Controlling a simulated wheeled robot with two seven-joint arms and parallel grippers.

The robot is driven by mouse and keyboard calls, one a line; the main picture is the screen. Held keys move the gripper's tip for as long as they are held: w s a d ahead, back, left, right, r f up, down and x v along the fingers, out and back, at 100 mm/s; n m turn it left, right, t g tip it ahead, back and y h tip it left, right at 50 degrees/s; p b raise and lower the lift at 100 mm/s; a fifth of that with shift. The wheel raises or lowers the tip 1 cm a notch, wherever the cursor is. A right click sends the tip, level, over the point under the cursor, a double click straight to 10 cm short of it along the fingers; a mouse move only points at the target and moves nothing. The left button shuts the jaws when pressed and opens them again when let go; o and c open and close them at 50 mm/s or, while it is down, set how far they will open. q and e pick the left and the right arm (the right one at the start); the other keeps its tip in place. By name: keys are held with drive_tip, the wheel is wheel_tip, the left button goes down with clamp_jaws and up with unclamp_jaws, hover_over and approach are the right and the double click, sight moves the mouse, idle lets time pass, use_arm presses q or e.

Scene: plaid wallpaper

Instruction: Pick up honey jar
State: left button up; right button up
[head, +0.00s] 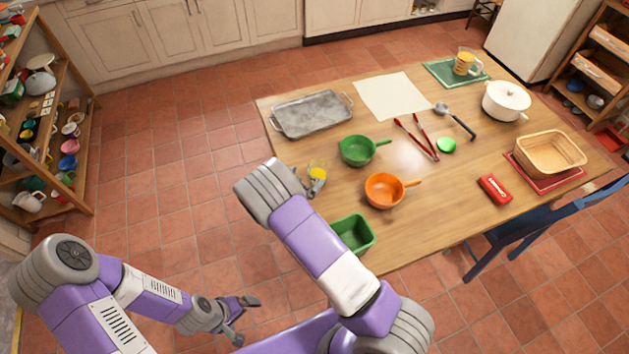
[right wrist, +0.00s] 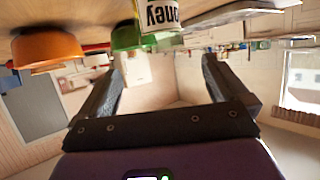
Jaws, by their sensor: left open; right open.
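The honey jar (head: 318,166) is a small yellow jar at the near left edge of the wooden table in the head view, partly hidden by my right gripper (head: 314,184). In the right wrist view, which is upside down, its white label (right wrist: 161,14) with part of the word "honey" shows at the top edge, and the rest is cut off. My right gripper (right wrist: 162,65) is open and empty there, its fingers pointing toward the jar, which lies off the line between the fingertips. My left gripper (head: 240,312) is open and empty, low over the floor.
A green pan (head: 356,151) and an orange pan (head: 383,190) stand close to the jar. A green bin (head: 354,235) sits at the near edge, partly behind my right arm. A metal tray (head: 311,114) lies at the back left. A red-handled tool (head: 417,138) lies mid-table.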

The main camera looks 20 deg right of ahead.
drive_tip(key=b, duration=0.4)
approach(313, 180)
drive_tip(key=x, duration=0.4)
drive_tip(key=shift+s, duration=0.1)
drive_tip(key=shift+d+f, duration=0.1)
drive_tip(key=shift+f, duration=0.1)
drive_tip(key=b+x, duration=0.1)
drive_tip(key=x, duration=0.6)
drive_tip(key=shift+w+d+r+b, duration=0.1)
drive_tip(key=shift+w+d+b, duration=0.15)
drive_tip(key=shift+w+b, duration=0.15)
use_arm(q)
wheel_tip(313, 180, down, 7)
drive_tip(key=shift+f, duration=0.15)
use_arm(e)
drive_tip(key=c, duration=1.2)
